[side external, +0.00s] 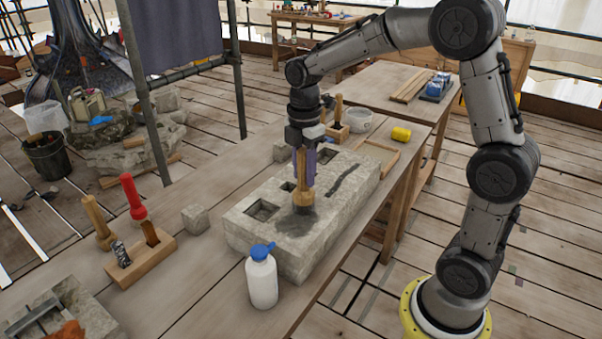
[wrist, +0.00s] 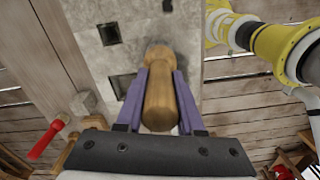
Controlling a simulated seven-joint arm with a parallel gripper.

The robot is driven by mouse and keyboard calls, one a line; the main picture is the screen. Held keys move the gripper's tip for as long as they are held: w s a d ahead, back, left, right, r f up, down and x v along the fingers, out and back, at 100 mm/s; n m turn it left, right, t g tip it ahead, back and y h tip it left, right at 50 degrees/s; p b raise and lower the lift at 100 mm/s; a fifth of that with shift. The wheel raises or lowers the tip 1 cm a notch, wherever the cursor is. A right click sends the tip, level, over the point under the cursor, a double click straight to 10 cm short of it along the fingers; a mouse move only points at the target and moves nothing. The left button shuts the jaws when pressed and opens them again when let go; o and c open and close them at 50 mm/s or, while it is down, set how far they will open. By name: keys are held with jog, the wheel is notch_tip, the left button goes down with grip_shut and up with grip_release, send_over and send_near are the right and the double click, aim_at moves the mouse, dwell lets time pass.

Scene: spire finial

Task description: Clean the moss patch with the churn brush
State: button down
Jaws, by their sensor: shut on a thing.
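My gripper (side external: 304,165) is shut on the churn brush (side external: 303,200), a wooden-handled brush held upright with its head down. In the wrist view the purple fingers (wrist: 160,88) close on both sides of the wooden handle (wrist: 160,103). The brush head is at the top of the pale stone block (side external: 345,205), over a dark grey patch (side external: 292,222) that looks like the moss patch. Whether the bristles touch the stone is hard to tell. In the wrist view the handle and fingers hide most of the patch.
The block has square pockets (side external: 262,210) and a dark groove (side external: 342,180). A white bottle with a blue cap (side external: 262,278) stands close in front of it. A wooden tool holder (side external: 140,260) and a small stone cube (side external: 195,219) are to the left. A yellow cylinder (side external: 401,134) lies behind.

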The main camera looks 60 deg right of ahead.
aim_at(304, 148)
dwell(0.3)
jog(key=shift+r, duration=3.55)
